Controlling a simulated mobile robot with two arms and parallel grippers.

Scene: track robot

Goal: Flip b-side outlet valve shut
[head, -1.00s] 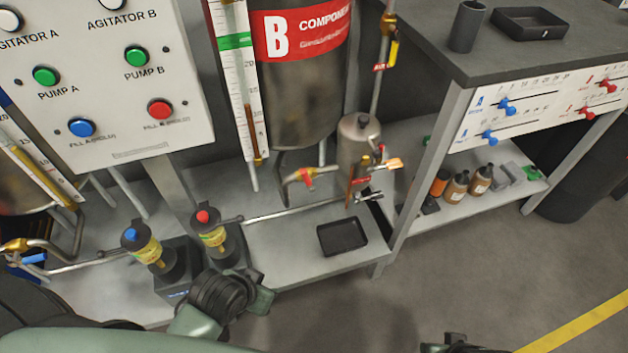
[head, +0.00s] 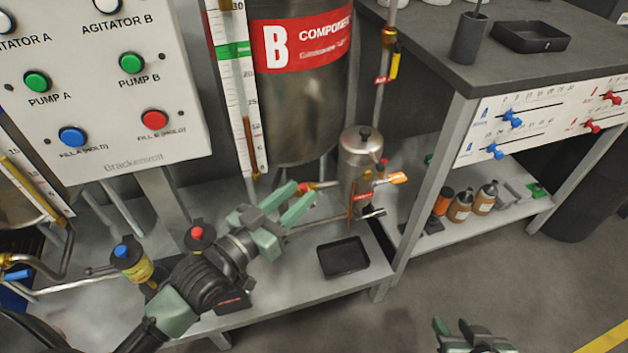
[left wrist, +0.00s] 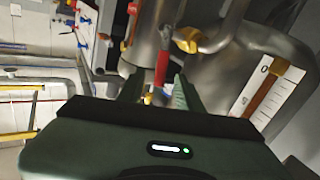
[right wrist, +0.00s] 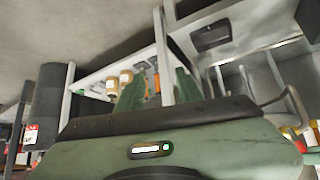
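The B tank (head: 300,100) carries a red label, and its outlet pipe comes out below it. The b-side outlet valve's red handle (head: 304,188) shows just beyond my left gripper (head: 304,196), which partly hides the pipe. In the left wrist view the red handle (left wrist: 162,62) hangs down from a brass fitting (left wrist: 188,40), between or just past the fingertips; I cannot tell whether they touch it. My left gripper is open. My right gripper (head: 462,328) is open and empty over the floor; its fingers also show in the right wrist view (right wrist: 160,85).
A small steel pot (head: 360,155) and an orange-handled valve (head: 397,178) stand right of the red handle. A black tray (head: 343,257) lies on the low bench. Two pumps with blue (head: 121,251) and red (head: 197,233) tops sit near my left arm. A control panel (head: 95,90) is above.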

